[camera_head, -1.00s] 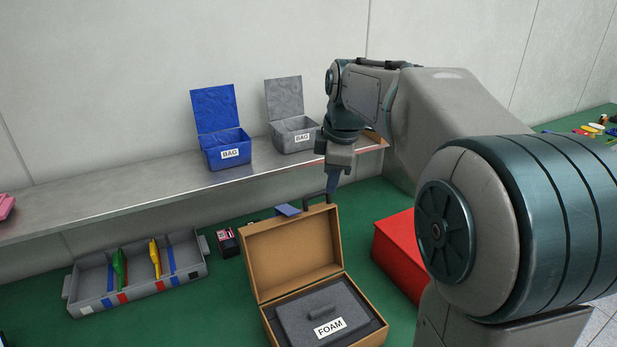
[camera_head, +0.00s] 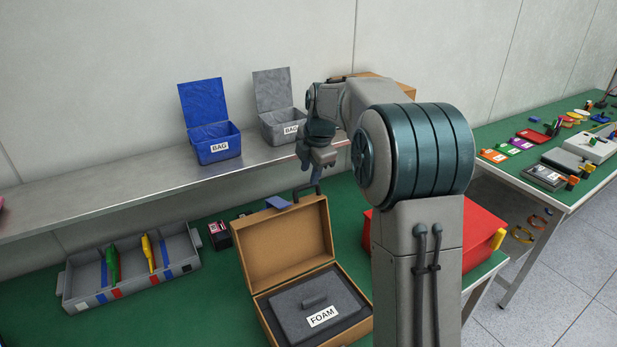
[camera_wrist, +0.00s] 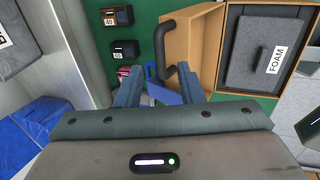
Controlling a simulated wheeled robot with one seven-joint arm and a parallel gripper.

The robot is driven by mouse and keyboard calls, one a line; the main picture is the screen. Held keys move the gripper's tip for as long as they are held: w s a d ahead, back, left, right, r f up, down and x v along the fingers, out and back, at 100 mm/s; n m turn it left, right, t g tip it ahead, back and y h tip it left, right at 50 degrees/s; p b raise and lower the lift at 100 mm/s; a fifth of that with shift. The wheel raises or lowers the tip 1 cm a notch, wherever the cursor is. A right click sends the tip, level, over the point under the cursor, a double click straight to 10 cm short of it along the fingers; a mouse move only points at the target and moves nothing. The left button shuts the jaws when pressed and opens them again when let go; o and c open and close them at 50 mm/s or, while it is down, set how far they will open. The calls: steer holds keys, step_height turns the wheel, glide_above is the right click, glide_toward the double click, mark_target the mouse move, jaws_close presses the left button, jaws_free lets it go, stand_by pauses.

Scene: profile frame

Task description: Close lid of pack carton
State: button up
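The pack carton is a brown case with its lid (camera_head: 282,243) standing open, hinged at the back. Its lower box (camera_head: 365,318) holds a dark grey foam block (camera_head: 318,303) labelled FOAM. My gripper (camera_head: 317,182) is at the lid's top, close to the handle. Contact cannot be told.
A grey divided tray (camera_head: 130,275) lies left of the carton, and a small dark box (camera_head: 220,235) stands between. A red box (camera_head: 478,235) is at right, partly behind my arm. Blue (camera_head: 218,147) and grey (camera_head: 280,125) BAG bins stand open on the shelf (camera_head: 120,190).

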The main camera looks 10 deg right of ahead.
mark_target(308, 185)
steer(key=shift+p+x, duration=0.3)
steer(key=shift+x, duration=1.8)
jaws_close()
steer(key=shift+s+d, duration=0.1)
